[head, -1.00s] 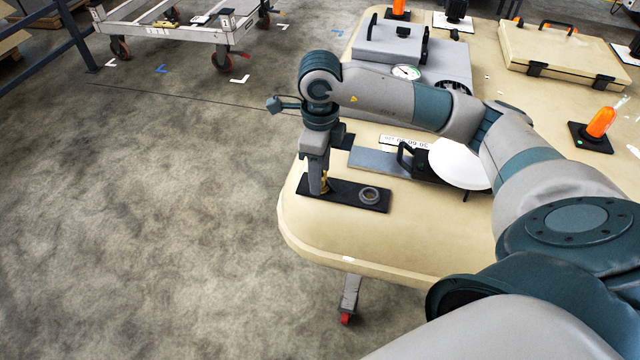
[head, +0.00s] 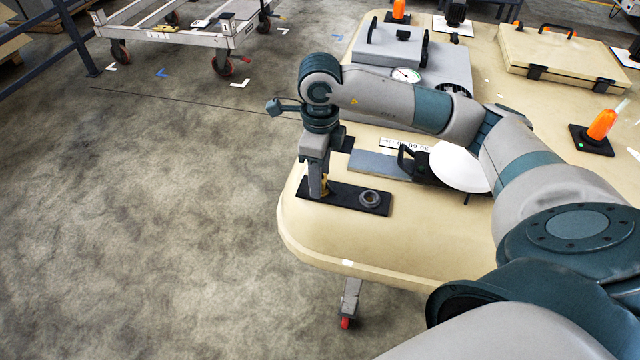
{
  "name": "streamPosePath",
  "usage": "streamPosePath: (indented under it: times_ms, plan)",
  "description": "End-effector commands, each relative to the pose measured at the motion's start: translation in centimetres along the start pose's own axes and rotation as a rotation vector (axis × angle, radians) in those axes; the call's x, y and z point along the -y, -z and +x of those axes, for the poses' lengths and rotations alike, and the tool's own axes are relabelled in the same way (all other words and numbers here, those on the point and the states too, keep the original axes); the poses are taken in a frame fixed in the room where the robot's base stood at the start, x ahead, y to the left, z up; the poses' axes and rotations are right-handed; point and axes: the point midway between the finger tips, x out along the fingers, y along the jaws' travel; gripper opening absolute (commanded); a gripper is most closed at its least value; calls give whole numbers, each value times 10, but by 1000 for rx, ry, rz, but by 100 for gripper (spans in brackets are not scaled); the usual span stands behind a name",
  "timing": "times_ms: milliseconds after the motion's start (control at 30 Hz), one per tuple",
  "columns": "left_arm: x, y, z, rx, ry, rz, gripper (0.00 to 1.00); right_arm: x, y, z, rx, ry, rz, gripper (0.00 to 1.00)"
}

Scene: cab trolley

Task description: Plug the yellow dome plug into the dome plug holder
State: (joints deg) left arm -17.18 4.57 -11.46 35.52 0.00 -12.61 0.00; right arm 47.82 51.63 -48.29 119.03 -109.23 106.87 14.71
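My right gripper (head: 317,184) points down at the left end of a black plate (head: 346,197) near the rounded corner of the cream table. A bit of the yellow dome plug (head: 325,184) shows at its fingertips, low at the plate. The fingers hide most of the plug, and I cannot tell whether they grip it. A dark grey ring-shaped socket (head: 369,198), apparently the dome plug holder, stands at the right end of the same plate, and its opening looks empty. My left gripper is not in view.
Behind the plate are a flat grey plate with a black handle (head: 407,158) and a white disc (head: 459,166). A grey case (head: 390,45), a gauge (head: 405,75) and a beige case (head: 562,58) stand farther back. Bare tabletop lies in front of the plate.

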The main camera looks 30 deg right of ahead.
Motion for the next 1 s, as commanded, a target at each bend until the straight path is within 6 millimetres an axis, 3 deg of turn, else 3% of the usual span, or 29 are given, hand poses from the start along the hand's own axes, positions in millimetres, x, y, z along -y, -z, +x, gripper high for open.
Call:
streamPosePath:
  times_ms: [1000]
  plan:
    - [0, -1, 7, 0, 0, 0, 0, 0, 0, 0, 1, 1, 0, 45]
